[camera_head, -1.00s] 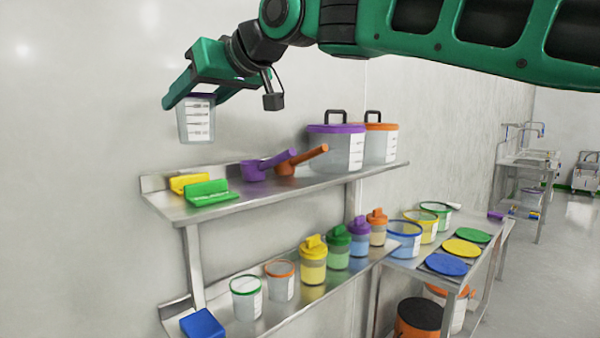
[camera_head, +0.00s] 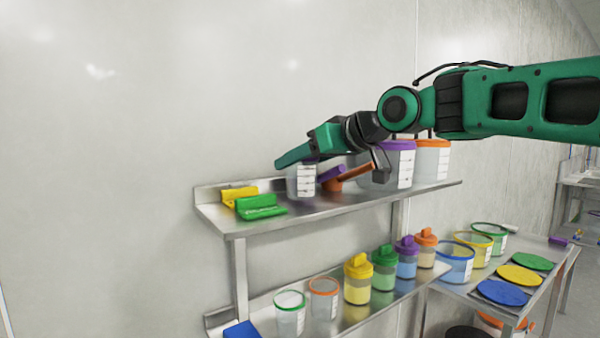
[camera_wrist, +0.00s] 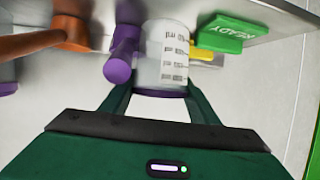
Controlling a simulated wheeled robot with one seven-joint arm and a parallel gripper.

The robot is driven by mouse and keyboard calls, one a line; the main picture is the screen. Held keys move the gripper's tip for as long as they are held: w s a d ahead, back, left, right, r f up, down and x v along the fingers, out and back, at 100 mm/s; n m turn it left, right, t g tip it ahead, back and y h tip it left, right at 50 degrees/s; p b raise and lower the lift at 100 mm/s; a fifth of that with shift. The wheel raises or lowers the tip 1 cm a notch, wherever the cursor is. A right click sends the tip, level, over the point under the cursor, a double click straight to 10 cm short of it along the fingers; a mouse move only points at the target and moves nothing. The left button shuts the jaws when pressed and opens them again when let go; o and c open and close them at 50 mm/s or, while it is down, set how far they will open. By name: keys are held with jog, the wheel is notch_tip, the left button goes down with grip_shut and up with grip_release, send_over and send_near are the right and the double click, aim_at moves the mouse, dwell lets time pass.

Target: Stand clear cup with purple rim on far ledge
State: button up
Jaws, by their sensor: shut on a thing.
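The clear cup with purple rim (camera_head: 302,181) is upright between the fingers of my gripper (camera_head: 298,163), over the upper steel ledge (camera_head: 345,204). In the wrist view the cup (camera_wrist: 165,50) shows its white measuring marks, with its purple rim nearest my gripper (camera_wrist: 157,92). My gripper is shut on the cup near its rim. The cup's base is at or just above the ledge surface; I cannot tell whether it touches. The fingers hide most of the rim in the head view.
Left of the cup on the ledge are a green block (camera_head: 260,207) and a yellow one (camera_head: 239,194). Close on the right are a purple scoop (camera_head: 331,175) and an orange scoop (camera_head: 350,176), then lidded tubs (camera_head: 431,160). A lower shelf (camera_head: 335,322) holds cups and shakers.

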jog(key=shift+f, duration=0.85)
jog(key=o, duration=1.1)
jog(key=shift+o, duration=0.2)
jog(key=v, duration=1.2)
